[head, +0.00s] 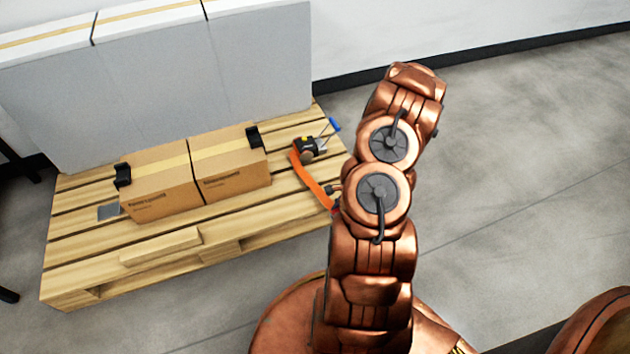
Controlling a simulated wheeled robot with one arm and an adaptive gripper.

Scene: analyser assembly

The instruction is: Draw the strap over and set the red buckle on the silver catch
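An orange strap (314,183) runs from a black-and-yellow ratchet (310,146) on the right part of the wooden pallet down towards my arm, where its lower end passes out of sight. A blue-ended handle (334,125) sticks out beside the ratchet. A small grey metal plate (109,212), possibly the silver catch, lies on the pallet at the left of the boxes. I cannot make out a red buckle. My gripper is hidden behind my copper-coloured arm, so its fingers and any hold on the strap do not show.
Two cardboard boxes (233,180) stand side by side on the pallet (90,268), with black corner guards (122,175) at their outer ends. Tall white panels (160,85) stand behind them. The grey floor (530,150) at the right is clear.

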